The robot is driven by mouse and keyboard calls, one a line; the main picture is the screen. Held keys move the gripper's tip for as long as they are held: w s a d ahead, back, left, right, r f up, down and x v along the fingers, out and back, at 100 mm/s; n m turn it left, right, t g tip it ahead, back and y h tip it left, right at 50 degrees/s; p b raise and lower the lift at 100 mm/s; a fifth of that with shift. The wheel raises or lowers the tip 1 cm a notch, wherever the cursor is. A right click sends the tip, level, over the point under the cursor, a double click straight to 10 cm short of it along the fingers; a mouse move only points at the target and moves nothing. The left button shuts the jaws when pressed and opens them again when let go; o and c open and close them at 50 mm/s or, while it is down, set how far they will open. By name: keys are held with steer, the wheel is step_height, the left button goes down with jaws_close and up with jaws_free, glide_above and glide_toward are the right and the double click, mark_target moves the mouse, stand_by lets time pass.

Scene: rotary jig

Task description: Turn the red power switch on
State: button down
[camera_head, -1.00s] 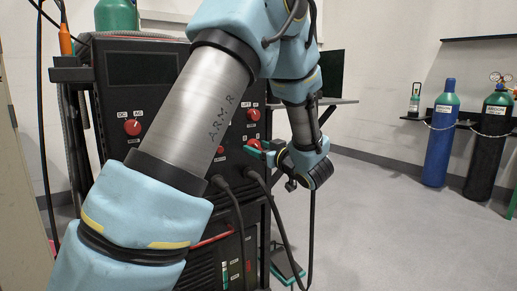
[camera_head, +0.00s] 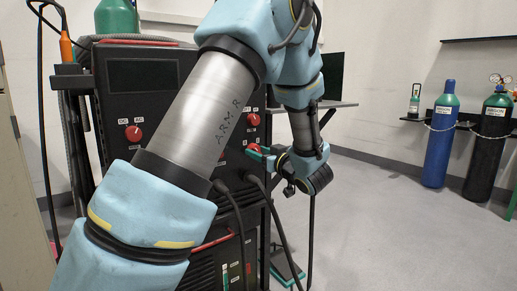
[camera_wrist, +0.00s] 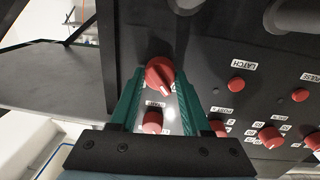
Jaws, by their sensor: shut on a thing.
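My gripper (camera_head: 260,152) is at the right side of the black machine's front panel (camera_head: 145,75). In the wrist view its two teal fingers stand on either side of a red rotary knob (camera_wrist: 160,76) with a pointer ridge, and they are shut on it. In the head view this knob (camera_head: 253,148) is partly covered by the gripper. A white label sits beside the knob, too small to read, so I cannot tell whether it is the power switch. Another red knob (camera_wrist: 152,121) shows between the fingers, nearer the palm.
More red knobs are on the panel, one by the DC/AC label (camera_head: 133,133) and one above my gripper (camera_head: 253,120). Black cables hang in front of the machine. Gas cylinders (camera_head: 440,140) stand at the right wall. The floor between is clear.

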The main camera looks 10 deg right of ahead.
steer(key=m+p, duration=0.1)
steer(key=p, duration=0.2)
steer(key=r+m+p, duration=0.1)
steer(key=m+p, duration=0.1)
steer(key=p, duration=0.1)
steer(key=m+p, duration=0.5)
steer(key=p, duration=0.4)
steer(key=shift+f+g+p, duration=0.1)
steer(key=shift+g+p, duration=0.2)
steer(key=m+p, duration=0.4)
steer(key=p, duration=0.1)
steer(key=shift+d+f+m, duration=0.1)
steer(key=shift+f+m, duration=0.05)
steer(key=shift+m, duration=0.15)
steer(key=shift+f+m+p, duration=0.2)
steer(key=shift+m+p, duration=1.65)
steer(key=shift+m, duration=0.05)
steer(key=shift+c, duration=1.8)
jaws_free()
steer(key=shift+y, duration=0.3)
steer(key=b+v, duration=0.1)
steer(key=v, duration=0.9)
steer(key=shift+s+d, duration=0.25)
steer(key=shift+s, duration=0.05)
